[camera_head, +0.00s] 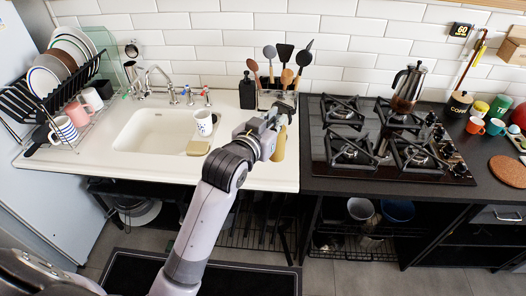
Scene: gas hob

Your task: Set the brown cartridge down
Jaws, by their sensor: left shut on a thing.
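The brown cartridge (279,146) shows as a tan, rounded, upright shape just below and beside my left gripper, above the front right part of the white counter. My left gripper (279,118) is shut on it. The wrist and fingers hide its upper part, and I cannot tell whether its bottom touches the counter. My right gripper is not in view.
A patterned mug (204,123) stands at the right of the white sink (150,131), by a tan sponge (198,148). A utensil holder (272,98) stands behind the gripper.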

